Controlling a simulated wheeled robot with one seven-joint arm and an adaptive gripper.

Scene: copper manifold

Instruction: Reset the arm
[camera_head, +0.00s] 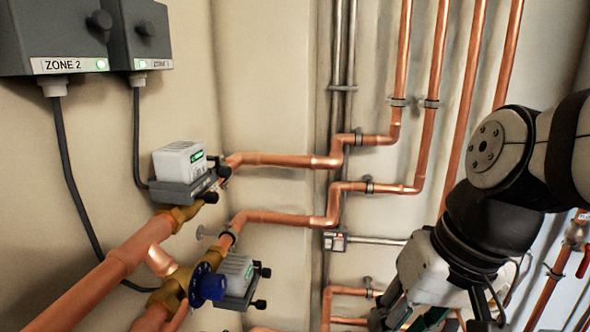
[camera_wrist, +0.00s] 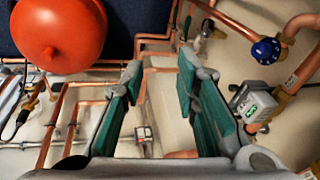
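My gripper shows in the wrist view (camera_wrist: 158,68) with its two green-padded fingers spread apart. Nothing is between the pads; copper pipes and the pale wall show through the gap. In the head view my arm comes in from the right and bends down, with the gripper (camera_head: 412,318) at the bottom edge, partly cut off. The fingers are in front of the pipework; whether they touch any pipe cannot be told.
Copper pipes (camera_head: 330,205) run along the wall. A valve with a blue knob (camera_head: 208,286) and a white actuator (camera_head: 180,160) are at the left, below grey zone boxes (camera_head: 55,35). A red round vessel (camera_wrist: 58,32) and a red-handled valve (camera_head: 585,262) also show.

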